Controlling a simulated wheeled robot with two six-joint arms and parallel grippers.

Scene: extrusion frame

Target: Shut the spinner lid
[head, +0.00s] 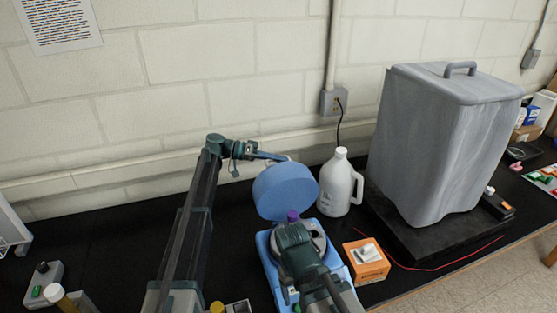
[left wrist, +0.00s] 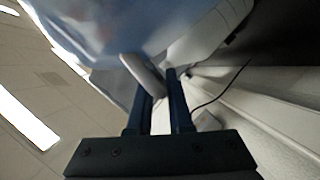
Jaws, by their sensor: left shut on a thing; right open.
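The spinner (head: 265,245) is a light-blue bench machine with a round bowl, partly hidden by my right arm. Its round blue lid (head: 285,190) stands raised and tilted up above the bowl. My left gripper (head: 284,158) is at the lid's top edge, shut on the lid. The left wrist view shows its two dark fingers (left wrist: 160,95) by a pale tab (left wrist: 143,75) at the edge of the blurred lid (left wrist: 110,30). My right gripper (head: 291,222) is open low over the bowl, close to a purple piece (head: 292,215); its fingertips are mostly hidden.
A white jug (head: 340,185) stands close right of the lid. An orange-and-white box (head: 367,262) sits right of the spinner. A large grey bin-like cover (head: 440,140) stands farther right on a black base. The black bench (head: 110,250) is mostly clear at left.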

